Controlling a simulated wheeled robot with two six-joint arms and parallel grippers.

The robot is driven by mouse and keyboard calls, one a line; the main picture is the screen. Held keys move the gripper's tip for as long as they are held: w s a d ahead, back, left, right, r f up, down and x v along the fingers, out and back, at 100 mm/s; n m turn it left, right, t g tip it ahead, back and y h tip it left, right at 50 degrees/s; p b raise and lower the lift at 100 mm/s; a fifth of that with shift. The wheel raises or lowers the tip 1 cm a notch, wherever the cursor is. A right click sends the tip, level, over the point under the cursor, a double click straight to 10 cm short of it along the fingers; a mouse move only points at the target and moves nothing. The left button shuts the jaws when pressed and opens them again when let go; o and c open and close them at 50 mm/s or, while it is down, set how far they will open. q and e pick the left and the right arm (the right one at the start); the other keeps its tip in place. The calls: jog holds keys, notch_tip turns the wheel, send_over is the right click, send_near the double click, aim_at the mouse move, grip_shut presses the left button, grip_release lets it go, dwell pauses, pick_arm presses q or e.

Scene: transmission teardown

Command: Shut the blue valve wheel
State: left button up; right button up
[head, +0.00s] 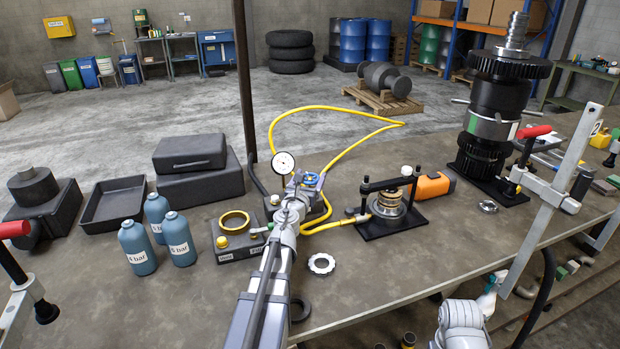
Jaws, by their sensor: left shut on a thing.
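The blue valve wheel (313,181) sits on a grey block in the middle of the bench, just right of a round white-faced gauge (284,162). My left arm reaches up from the bottom middle. Its gripper (299,186) is at the near left side of the wheel and is shut on it; the fingers partly hide the wheel and the block. The wheel's turn position cannot be read. A part of my right arm shows at the bottom right; its gripper does not show.
A yellow hose (338,108) loops behind the wheel and returns to a black press fixture (391,213) at right. A brass-ringed block (236,235) and blue bottles (137,247) stand left. A toothed ring (321,263) lies in front. A dark post rises behind.

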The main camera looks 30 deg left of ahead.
aim_at(307, 183)
pick_arm(q)
jog(key=o, duration=1.2)
jog(key=shift+v, duration=3.9)
